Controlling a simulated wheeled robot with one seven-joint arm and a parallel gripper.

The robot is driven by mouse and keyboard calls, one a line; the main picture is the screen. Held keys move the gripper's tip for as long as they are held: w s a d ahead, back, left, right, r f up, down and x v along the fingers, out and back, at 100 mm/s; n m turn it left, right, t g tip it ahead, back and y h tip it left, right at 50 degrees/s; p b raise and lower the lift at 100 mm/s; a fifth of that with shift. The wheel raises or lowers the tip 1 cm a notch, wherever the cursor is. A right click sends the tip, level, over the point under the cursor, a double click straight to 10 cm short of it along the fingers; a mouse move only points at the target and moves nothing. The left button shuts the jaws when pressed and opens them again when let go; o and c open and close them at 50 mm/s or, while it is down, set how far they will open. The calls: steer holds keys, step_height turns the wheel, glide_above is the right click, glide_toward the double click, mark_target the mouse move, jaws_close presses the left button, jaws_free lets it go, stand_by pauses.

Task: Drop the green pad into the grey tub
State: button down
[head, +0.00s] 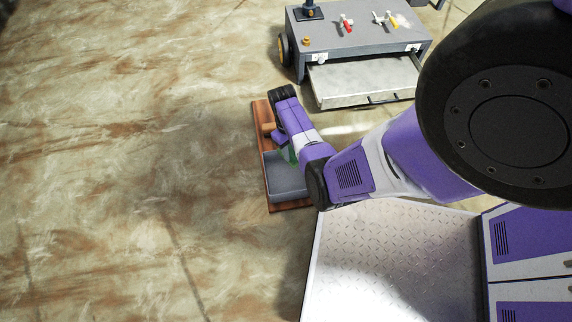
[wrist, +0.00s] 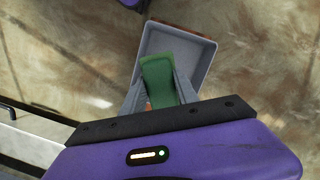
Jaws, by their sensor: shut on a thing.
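The green pad (wrist: 158,82) is held between the two fingers of my gripper (wrist: 160,92) in the wrist view. It overlaps the near part of the grey tub (wrist: 204,62) in that view. In the head view the grey tub (head: 287,190) sits on a brown wooden board (head: 259,110). My gripper (head: 287,155) is over the tub's far end there, and a small bit of green shows beside it. The tub's visible floor looks empty. How high the pad is above the tub I cannot tell.
A grey wheeled cart (head: 365,38) with tools on top and an open drawer (head: 362,82) stands behind. A brown cylindrical thing (head: 268,129) is on the board by the tub. The stained floor (head: 110,160) to the left is clear.

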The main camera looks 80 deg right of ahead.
steer(key=shift+f+b, duration=2.7)
steer(key=shift+f, duration=0.15)
steer(key=c, duration=0.9)
jaws_free()
steer(key=shift+o, duration=0.2)
steer(key=shift+r, duration=0.15)
steer(key=shift+w+d+r+p, duration=0.2)
steer(key=shift+r+p, duration=0.45)
steer(key=shift+r, duration=0.6)
steer(key=shift+w+d+r+p, duration=0.1)
steer(key=shift+w+r+p, duration=0.15)
steer(key=shift+r+p, duration=0.7)
steer(key=shift+w+d+r+p, duration=0.2)
steer(key=shift+r+p, duration=0.15)
steer(key=shift+r, duration=1.2)
